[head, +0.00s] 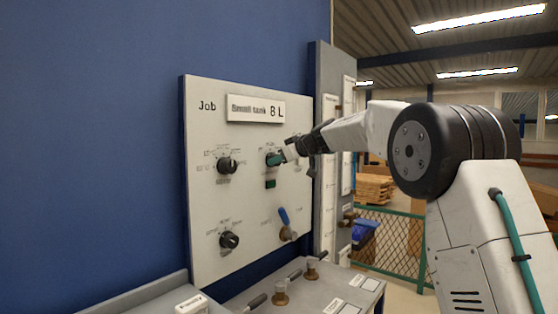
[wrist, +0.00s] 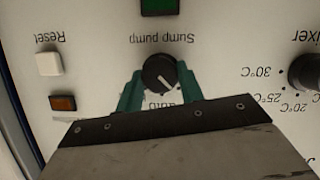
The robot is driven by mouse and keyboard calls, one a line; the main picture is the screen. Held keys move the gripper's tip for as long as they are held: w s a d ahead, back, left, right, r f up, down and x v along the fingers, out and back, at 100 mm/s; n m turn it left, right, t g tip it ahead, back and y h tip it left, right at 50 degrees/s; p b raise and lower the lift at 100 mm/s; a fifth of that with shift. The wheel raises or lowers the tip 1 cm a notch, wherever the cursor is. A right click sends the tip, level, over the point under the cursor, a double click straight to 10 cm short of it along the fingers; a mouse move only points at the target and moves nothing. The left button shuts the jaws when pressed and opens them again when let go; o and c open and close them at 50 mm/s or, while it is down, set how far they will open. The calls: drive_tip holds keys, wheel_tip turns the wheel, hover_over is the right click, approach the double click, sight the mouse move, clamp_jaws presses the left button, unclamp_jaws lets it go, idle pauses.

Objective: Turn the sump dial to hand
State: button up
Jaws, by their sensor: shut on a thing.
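The sump pump dial (wrist: 160,72) is a round black knob on the white panel, upside down in the wrist view, under the "Sump pump" lettering. My gripper (wrist: 160,88) has a teal finger on each side of the dial and is shut on it. An "auto" label is partly hidden between the fingers. A pale pointer mark shows on the dial, but its exact setting is hard to read. In the head view my gripper (head: 274,160) reaches the panel from the right and covers the dial.
The panel (head: 205,120) also bears two black dials (head: 227,165) (head: 229,240), a blue-handled lever (head: 284,217) and a green indicator (head: 270,184). A white reset button (wrist: 48,63) and an amber lamp (wrist: 62,103) sit near the dial. A grey bench (head: 250,305) with brass fittings stands below.

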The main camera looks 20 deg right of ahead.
drive_tip(key=shift+w+d+f+m+g+y, duration=0.15)
drive_tip(key=shift+m+g+y, duration=0.3)
drive_tip(key=shift+m+y, duration=1.25)
drive_tip(key=shift+d+f+m+g+y, duration=0.1)
drive_tip(key=shift+m+g+y, duration=0.45)
drive_tip(key=shift+m, duration=2)
drive_tip(key=shift+w+d+f+m+g+y, duration=0.15)
drive_tip(key=shift+m+g+y, duration=0.15)
drive_tip(key=shift+m+y, duration=1.45)
drive_tip(key=shift+s+a+m+h, duration=0.1)
drive_tip(key=shift+m+h, duration=0.2)
drive_tip(key=shift+m, duration=0.2)
drive_tip(key=o, duration=1)
